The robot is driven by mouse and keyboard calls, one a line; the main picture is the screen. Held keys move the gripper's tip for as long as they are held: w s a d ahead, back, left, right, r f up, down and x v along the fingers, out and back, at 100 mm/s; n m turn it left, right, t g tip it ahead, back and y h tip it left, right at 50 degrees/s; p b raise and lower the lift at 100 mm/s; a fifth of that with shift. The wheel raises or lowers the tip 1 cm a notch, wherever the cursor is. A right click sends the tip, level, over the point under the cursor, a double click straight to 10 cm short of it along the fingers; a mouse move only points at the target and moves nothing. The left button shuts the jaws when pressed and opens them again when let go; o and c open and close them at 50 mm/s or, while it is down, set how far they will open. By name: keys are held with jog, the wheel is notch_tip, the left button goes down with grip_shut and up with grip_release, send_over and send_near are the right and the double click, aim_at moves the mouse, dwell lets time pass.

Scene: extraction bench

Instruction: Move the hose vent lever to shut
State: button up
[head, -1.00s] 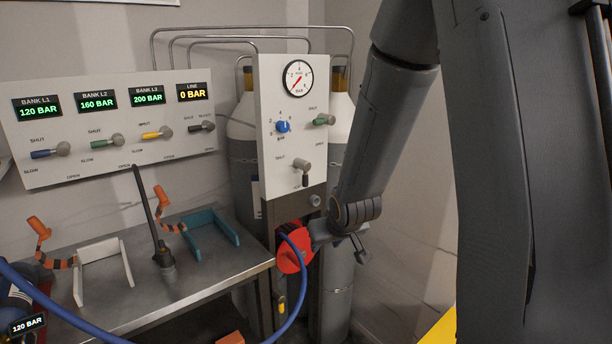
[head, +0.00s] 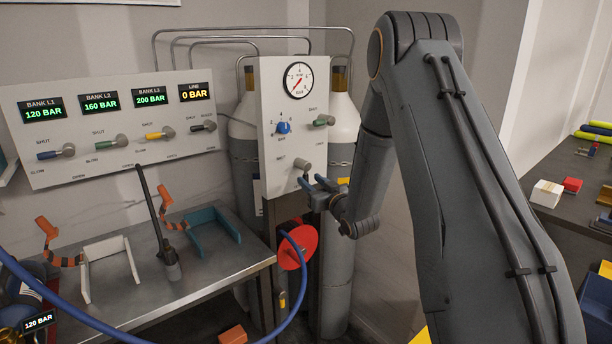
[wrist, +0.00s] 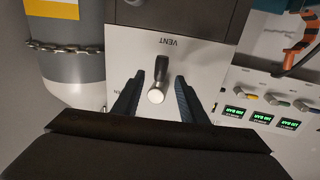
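The hose vent lever (head: 304,165) is a grey knob with a dark handle, low on the white gauge panel (head: 265,110). In the wrist view the lever (wrist: 161,72) shows upside down, its handle pointing at the VENT label. My gripper (head: 314,184) is at the lever's level in the head view, its blue fingers partly hiding the handle. In the wrist view my gripper (wrist: 156,90) is open, one finger on each side of the lever with visible gaps. Whether the fingertips reach past the handle in depth, I cannot tell.
Below is a red disc (head: 298,247) with a blue hose (head: 300,297). Gas cylinders (head: 342,125) stand behind. The left panel reads LINE 0 BAR.

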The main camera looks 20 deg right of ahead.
aim_at(307, 178)
jog(key=shift+w+a+p, duration=0.25)
jog(key=shift+w+p, duration=0.05)
jog(key=shift+w, duration=0.85)
jog(key=shift+w+a+p, duration=0.2)
jog(key=shift+w+p, duration=0.05)
jog(key=shift+w, duration=0.85)
grip_shut()
